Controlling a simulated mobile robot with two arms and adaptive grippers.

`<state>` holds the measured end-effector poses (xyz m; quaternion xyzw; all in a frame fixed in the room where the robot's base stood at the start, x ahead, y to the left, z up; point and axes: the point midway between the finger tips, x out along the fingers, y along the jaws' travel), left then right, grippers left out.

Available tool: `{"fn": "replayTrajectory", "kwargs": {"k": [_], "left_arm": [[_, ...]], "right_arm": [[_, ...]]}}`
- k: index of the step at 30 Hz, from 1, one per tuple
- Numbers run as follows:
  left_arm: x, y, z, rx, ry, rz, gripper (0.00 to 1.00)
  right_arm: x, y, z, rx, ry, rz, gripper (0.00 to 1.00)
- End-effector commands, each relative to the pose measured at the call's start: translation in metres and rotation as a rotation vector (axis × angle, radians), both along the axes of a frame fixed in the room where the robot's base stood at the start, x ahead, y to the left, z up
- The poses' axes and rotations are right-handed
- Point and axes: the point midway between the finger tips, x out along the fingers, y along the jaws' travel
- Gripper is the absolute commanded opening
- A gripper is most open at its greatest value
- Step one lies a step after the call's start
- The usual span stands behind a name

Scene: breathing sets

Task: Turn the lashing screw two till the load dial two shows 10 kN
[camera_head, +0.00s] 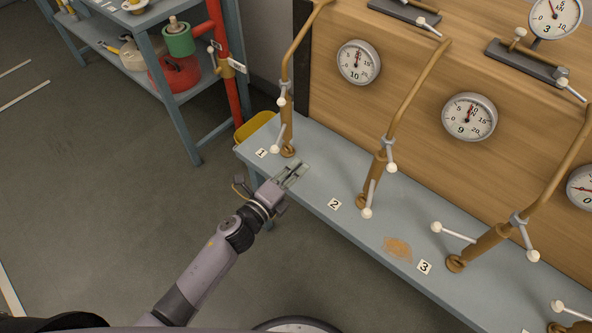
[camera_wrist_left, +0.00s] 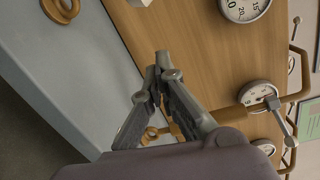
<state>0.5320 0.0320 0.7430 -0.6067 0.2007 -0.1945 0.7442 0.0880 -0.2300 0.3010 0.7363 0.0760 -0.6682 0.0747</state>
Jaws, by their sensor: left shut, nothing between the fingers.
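Lashing screw two (camera_head: 377,172) is the ochre turnbuckle beside the "2" label (camera_head: 334,204). It leans up to the right from its bench eye and has a grey cross lever with white knobs. My left gripper (camera_head: 296,171) is shut and empty above the bench, left of screw two and apart from it; its fingertips meet in the left wrist view (camera_wrist_left: 161,60). Several round load dials are on the wooden wall, including a left dial (camera_head: 358,62) and a middle dial (camera_head: 470,117). I cannot tell which is dial two. My right gripper is not in view.
Lashing screw one (camera_head: 287,115) stands to the left and lashing screw three (camera_head: 490,241) to the right on the grey-blue bench (camera_head: 315,178). A brown patch (camera_head: 397,248) lies near label 3. The floor at left is clear.

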Motion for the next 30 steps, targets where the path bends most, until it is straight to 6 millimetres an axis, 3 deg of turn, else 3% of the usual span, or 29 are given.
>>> {"fn": "replayTrajectory", "kwargs": {"k": [3,6,16,27,30], "left_arm": [[-0.016,0.011,-0.001,0.002,0.002,0.001,0.0],[-0.029,0.019,0.0,0.002,0.002,0.001,0.0],[-0.073,0.048,0.004,0.002,0.003,0.0,0.0],[-0.083,0.056,0.006,-0.001,0.003,0.001,0.0],[-0.082,0.062,-0.007,-0.02,0.046,0.023,0.0]], "right_arm": [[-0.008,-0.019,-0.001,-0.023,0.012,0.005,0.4],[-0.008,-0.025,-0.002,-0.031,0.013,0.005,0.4],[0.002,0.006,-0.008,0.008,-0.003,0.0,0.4],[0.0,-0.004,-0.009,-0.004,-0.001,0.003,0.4],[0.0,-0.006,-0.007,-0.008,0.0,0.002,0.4]]}}
